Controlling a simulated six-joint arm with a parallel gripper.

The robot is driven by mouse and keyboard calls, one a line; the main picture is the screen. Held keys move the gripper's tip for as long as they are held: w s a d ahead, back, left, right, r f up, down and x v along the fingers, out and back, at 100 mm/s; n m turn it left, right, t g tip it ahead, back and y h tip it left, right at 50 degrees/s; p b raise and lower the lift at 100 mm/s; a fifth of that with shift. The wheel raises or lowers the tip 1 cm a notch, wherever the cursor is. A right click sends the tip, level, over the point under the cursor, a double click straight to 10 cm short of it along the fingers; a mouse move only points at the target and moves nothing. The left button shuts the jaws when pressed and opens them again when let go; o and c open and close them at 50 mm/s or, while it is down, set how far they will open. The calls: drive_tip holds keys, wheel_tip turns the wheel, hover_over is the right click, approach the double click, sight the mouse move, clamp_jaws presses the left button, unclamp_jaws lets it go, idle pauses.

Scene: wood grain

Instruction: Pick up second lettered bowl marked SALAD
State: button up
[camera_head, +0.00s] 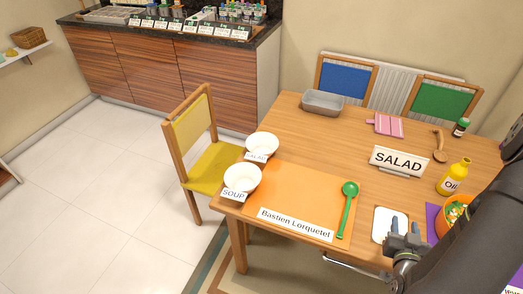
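A white bowl (262,141) with a small SALAD label (256,157) in front of it stands at the table's left edge. A second white bowl (241,176), with a SOUP label (233,195) in front, stands just nearer, partly over the orange placemat's corner. Both bowls look upright; their contents cannot be made out. My gripper (404,227) is at the lower right, over the near right part of the table, far from both bowls. Its two fingers appear apart, with nothing seen between them.
The orange placemat (290,192) holds a green spoon (348,205) and a name card (296,224). A SALAD sign (398,161), oil bottle (453,177) and grey tin (323,102) stand on the table. A yellow chair (212,165) adjoins the left edge.

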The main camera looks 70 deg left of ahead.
drive_tip(key=shift+c, duration=0.6)
drive_tip(key=shift+w, duration=0.1)
